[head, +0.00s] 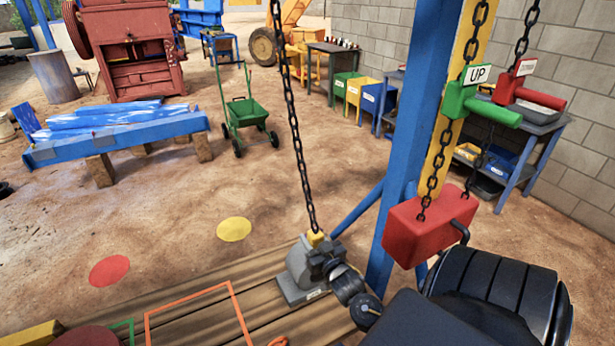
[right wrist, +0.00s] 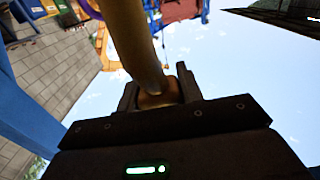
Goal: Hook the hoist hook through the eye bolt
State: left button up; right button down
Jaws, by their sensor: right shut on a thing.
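A dark chain (head: 292,120) hangs down to the yellow hoist hook (head: 316,239), just above a grey metal block (head: 299,266) on the wooden planks. My right gripper (head: 323,262) reaches in from the lower right beside the block. In the right wrist view it is shut on the golden-yellow hook (right wrist: 135,40), which stands between its two fingers (right wrist: 158,92). The hook's tip is not clear in either view. I cannot make out the eye bolt; the gripper and hook cover the block's top. My left gripper is not in view.
A blue post (head: 396,150) rises right of the block. A red box (head: 428,228) hangs on chains there, with a green UP handle (head: 484,106) and a red handle (head: 538,97) above. An orange outline (head: 190,300) marks the planks.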

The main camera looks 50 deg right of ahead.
jog(key=d, duration=0.1)
jog(key=s+d, duration=0.1)
jog(key=d, duration=0.1)
jog(key=s+d, duration=0.1)
jog(key=d, duration=0.1)
jog(key=shift+s+d+r, duration=0.1)
jog(key=shift+s+d, duration=0.05)
dwell(0.6)
dwell(0.4)
